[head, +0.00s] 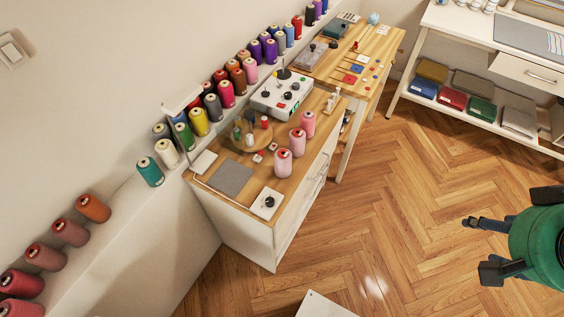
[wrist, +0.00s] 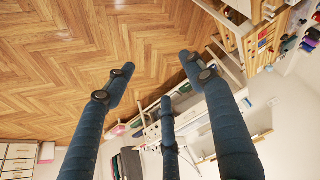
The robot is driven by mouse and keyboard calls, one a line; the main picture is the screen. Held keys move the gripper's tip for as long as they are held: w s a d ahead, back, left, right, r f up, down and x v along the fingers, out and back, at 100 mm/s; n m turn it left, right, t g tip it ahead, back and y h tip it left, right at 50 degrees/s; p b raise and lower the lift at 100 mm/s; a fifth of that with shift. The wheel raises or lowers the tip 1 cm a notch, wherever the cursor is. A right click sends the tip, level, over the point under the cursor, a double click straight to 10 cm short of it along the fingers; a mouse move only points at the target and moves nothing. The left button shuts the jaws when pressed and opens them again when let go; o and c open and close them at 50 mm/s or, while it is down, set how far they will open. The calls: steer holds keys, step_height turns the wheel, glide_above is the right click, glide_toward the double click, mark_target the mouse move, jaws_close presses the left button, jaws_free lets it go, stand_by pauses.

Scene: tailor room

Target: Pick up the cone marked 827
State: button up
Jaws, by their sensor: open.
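Three pink thread cones stand upright on the wooden top of a white cabinet: a front one (head: 283,163), a middle one (head: 297,140) and a back one (head: 308,123). Many other coloured cones line the wall ledge. No number can be read, so I cannot tell which cone is marked 827. My gripper (head: 479,246) is at the right edge of the head view, over the floor, well apart from the cones. In the wrist view my gripper (wrist: 157,75) has its fingers spread, with nothing between them.
The white cabinet (head: 240,235) also carries a grey control box (head: 283,92), a round wooden stand (head: 252,138) and a grey pad (head: 231,178). A wooden table (head: 337,65) stands behind it. A white shelf table (head: 480,110) is at the back right. The parquet floor (head: 400,200) between is clear.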

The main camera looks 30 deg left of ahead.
steer(key=shift+o, duration=0.5)
steer(key=shift+w+a+r, duration=0.1)
steer(key=w+a+f+m+g+y+p, duration=0.1)
steer(key=w+a+f+g+p, duration=0.1)
steer(key=w+a, duration=0.85)
steer(key=w+a+f+g+p, duration=0.1)
steer(key=w+a+f+p, duration=0.1)
steer(key=w+a, duration=0.8)
steer(key=m+g+p, duration=0.2)
steer(key=g+p, duration=0.1)
glide_above(283, 158)
steer(key=w+a, duration=0.1)
steer(key=w, duration=0.1)
step_height(283, 158, down, 20)
steer(key=shift+s+h, duration=0.2)
steer(key=shift+h, duration=0.2)
steer(key=shift+f+b, duration=1.1)
steer(key=shift+f, duration=3.15)
